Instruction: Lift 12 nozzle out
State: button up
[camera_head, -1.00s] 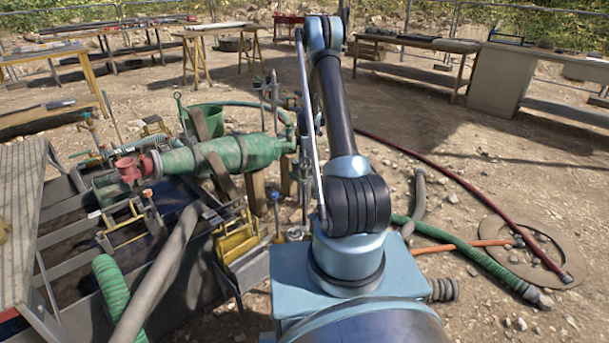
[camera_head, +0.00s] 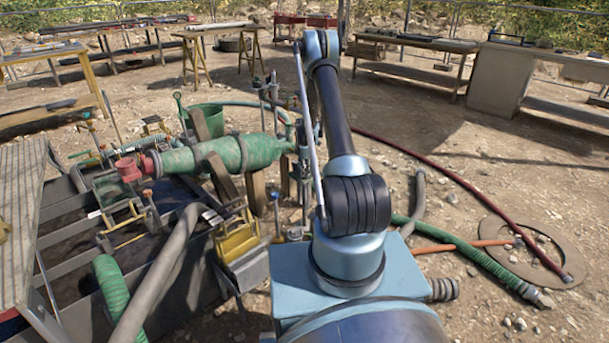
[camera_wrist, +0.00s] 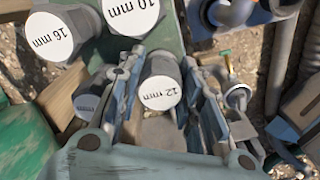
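In the wrist view the 12 mm nozzle (camera_wrist: 160,92), a grey piece with a white labelled end, stands between the two fingers of my gripper (camera_wrist: 160,75). The fingers are spread, one on each side of it. A narrow gap seems to show at the sides; contact is hard to make out. The 16 mm nozzle (camera_wrist: 47,36) and the 10 mm nozzle (camera_wrist: 131,14) stand beyond, at the upper left. In the head view my arm covers the gripper and the nozzles.
A green metal part (camera_wrist: 25,145) is close at the lower left of the wrist view, with wooden pieces (camera_wrist: 62,98) beside it. Brass and blue fittings (camera_wrist: 237,97) stand at the right. In the head view a green monitor barrel (camera_head: 205,157) lies left of my arm.

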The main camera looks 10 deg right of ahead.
notch_tip(320, 180, up, 10)
dwell(0.8)
